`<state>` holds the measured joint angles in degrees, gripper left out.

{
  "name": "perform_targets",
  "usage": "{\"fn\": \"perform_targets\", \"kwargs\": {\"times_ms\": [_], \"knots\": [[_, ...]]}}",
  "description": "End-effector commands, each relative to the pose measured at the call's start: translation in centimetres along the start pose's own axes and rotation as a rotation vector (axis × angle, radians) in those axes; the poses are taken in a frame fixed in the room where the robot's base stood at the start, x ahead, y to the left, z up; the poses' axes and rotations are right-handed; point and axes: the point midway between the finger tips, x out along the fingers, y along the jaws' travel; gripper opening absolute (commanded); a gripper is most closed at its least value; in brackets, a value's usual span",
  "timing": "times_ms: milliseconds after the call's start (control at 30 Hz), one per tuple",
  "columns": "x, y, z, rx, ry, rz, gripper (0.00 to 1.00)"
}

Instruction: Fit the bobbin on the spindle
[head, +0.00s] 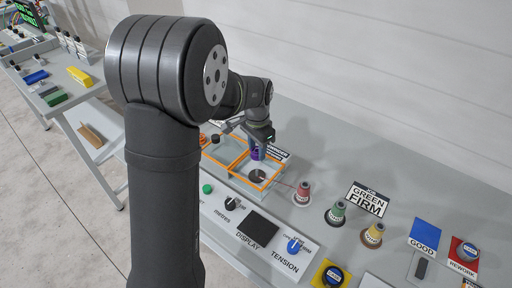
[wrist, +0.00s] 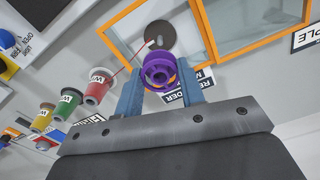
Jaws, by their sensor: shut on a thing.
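The purple bobbin (wrist: 158,70) is between the two blue-grey fingers of my gripper (wrist: 158,84) in the wrist view. In the head view my gripper (head: 259,141) is shut on the bobbin (head: 256,153), above the orange-framed clear box. A dark round disc (wrist: 161,36) lies just beyond the bobbin in the wrist view, and it also shows in the head view (head: 257,177), below and apart from the bobbin. A small pale tip with a red thread (wrist: 150,44) shows at the disc's edge. I cannot tell whether this is the spindle.
The orange frame (head: 262,185) stands around the disc. Red (head: 303,193), green (head: 336,214) and yellow (head: 373,235) thread cones stand to its right. A control panel with a tension knob (head: 294,245) lies in front.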

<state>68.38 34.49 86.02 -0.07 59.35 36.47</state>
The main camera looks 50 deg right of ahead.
Motion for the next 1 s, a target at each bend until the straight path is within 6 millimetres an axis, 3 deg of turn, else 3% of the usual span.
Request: {"fn": "perform_targets", "kwargs": {"times_ms": [500, 1000], "knots": [[4.5, 0.0, 0.1, 0.0, -0.002, 0.002, 0.15], [5.5, 0.0, 0.1, 0.0, -0.001, 0.001, 0.15]]}}
